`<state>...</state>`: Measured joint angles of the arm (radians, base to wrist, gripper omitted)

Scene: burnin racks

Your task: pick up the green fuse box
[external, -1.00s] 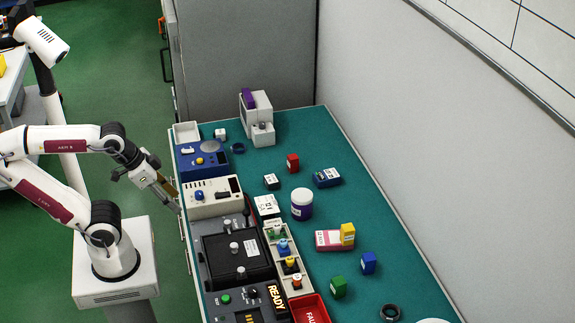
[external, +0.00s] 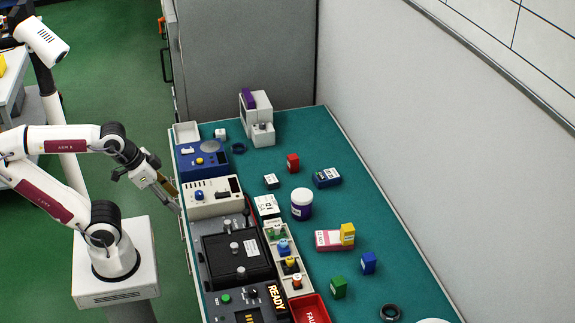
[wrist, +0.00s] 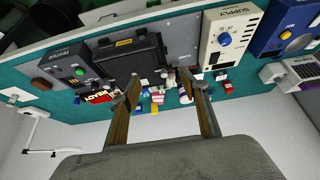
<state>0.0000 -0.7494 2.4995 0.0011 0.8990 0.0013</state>
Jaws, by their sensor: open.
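The green fuse box (external: 338,287) stands upright on the teal bench top, toward the near right of the external view. It is left of and a little nearer than the blue box (external: 368,263). My gripper (external: 174,198) hangs beside the bench's left edge, far to the left of the green fuse box and apart from it. In the wrist view my gripper (wrist: 165,90) shows two spread fingers with nothing held between them. Small coloured items between the fingers there are too small for me to pick out the green fuse box.
A pink box (external: 328,241) with a yellow box (external: 347,234) and a purple-labelled jar (external: 302,204) stand farther back. A red bin (external: 311,309) and a row of coloured parts lie left of the green box. A dark ring (external: 390,312) lies to its right. Instruments line the bench's left edge.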

